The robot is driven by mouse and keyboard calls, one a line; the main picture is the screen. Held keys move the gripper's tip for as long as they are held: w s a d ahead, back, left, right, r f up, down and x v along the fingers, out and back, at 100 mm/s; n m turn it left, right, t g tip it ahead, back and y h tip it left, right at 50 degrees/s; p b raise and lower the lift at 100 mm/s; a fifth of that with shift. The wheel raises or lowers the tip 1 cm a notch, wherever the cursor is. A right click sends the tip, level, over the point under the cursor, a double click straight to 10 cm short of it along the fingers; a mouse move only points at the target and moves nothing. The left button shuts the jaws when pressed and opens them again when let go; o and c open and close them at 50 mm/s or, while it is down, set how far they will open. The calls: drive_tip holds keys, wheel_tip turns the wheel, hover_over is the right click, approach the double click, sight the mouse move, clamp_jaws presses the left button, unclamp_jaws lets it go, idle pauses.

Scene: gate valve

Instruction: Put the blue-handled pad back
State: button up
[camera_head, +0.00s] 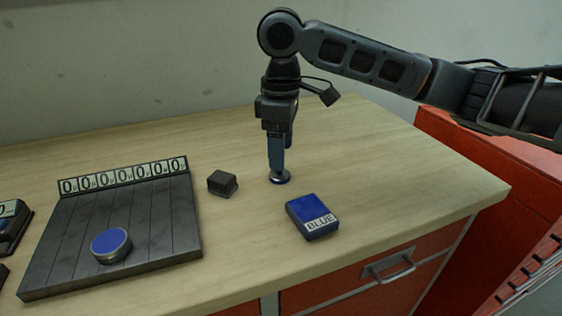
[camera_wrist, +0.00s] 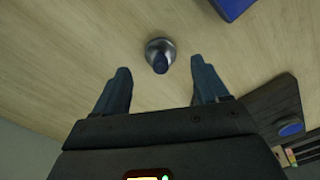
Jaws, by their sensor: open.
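The blue-handled pad (camera_head: 280,179) stands on the wooden table with its round metal base down. In the wrist view the pad (camera_wrist: 160,50) shows as a silver disc with a dark blue handle, just past the fingertips and centred between them. My gripper (camera_head: 277,163) points down above the pad, with its fingers close to the handle. In the wrist view my gripper (camera_wrist: 160,68) is open, with a gap on both sides of the handle. The fingers hide most of the handle in the head view, so contact cannot be told there.
A blue block marked BLUE (camera_head: 311,216) lies in front and right of the pad. A small dark block (camera_head: 222,182) is to the left. A dark slatted board (camera_head: 160,215) with number tiles carries a blue-topped disc (camera_head: 111,245). The table behind the pad is clear.

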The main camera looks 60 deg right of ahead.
wheel_tip(320, 180, up, 7)
drive_tip(key=shift+r, duration=0.2)
drive_tip(key=shift+o, duration=0.4)
idle(1.3)
